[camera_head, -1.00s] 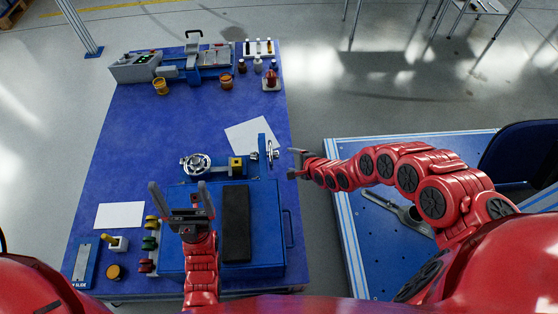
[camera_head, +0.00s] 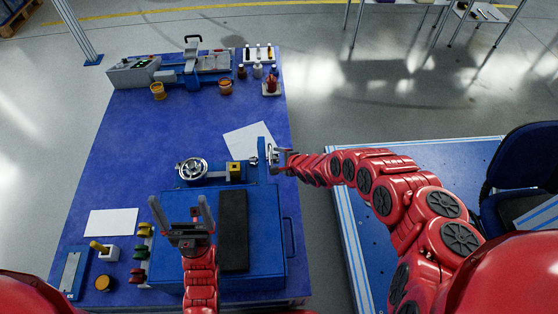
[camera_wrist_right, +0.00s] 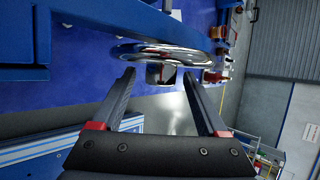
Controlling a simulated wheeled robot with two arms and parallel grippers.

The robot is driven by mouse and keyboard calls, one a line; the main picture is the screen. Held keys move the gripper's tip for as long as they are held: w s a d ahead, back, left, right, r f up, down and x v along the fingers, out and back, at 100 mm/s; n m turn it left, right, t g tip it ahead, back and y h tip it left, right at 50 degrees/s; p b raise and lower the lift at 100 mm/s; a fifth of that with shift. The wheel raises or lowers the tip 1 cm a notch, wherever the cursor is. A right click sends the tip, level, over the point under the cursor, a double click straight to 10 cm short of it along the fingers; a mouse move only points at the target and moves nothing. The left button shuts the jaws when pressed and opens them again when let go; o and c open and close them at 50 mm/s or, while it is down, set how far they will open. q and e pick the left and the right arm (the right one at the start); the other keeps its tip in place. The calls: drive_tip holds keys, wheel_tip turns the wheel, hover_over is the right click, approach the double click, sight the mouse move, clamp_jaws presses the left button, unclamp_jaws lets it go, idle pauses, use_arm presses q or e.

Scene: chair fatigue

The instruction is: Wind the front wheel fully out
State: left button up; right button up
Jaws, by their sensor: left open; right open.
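A silver spoked handwheel (camera_head: 192,168) sits at the left end of the blue machine beyond the blue box. A second silver wheel (camera_head: 272,152) is at the machine's right end, seen nearly edge-on. I cannot tell which one is called the front wheel. My right gripper (camera_head: 279,157) is at the right-end wheel, partly covering it. In the right wrist view, this wheel's shiny rim (camera_wrist_right: 125,50) crosses just beyond the open fingers (camera_wrist_right: 159,76). A metal knob (camera_wrist_right: 160,73) shows between the fingertips. My left gripper (camera_head: 180,212) is open and empty above the box's left part.
The blue box (camera_head: 265,256) carries a black pad (camera_head: 234,228). Colored knobs (camera_head: 140,253) line its left side. A grey machine (camera_head: 132,73) and small containers stand at the far end. White paper (camera_head: 249,140) lies beyond the wheels. The table's middle is clear.

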clamp_jaws()
drive_tip(key=shift+s+a+f+t, duration=0.1)
drive_tip(key=shift+s+t, duration=0.05)
drive_tip(key=shift+t, duration=0.25)
drive_tip(key=shift+f+t, duration=0.25)
drive_tip(key=shift+t, duration=0.35)
drive_tip(key=t+b, duration=0.1)
drive_tip(key=n+t+b, duration=0.1)
drive_tip(key=b, duration=0.1)
drive_tip(key=shift+f+y, duration=0.25)
drive_tip(key=shift+y, duration=0.05)
drive_tip(key=shift+r+t+b, duration=0.2)
drive_tip(key=shift+t+b, duration=0.15)
drive_tip(key=shift+t, duration=0.25)
drive_tip(key=shift+r+n, duration=0.1)
drive_tip(key=shift+n, duration=0.2)
unclamp_jaws()
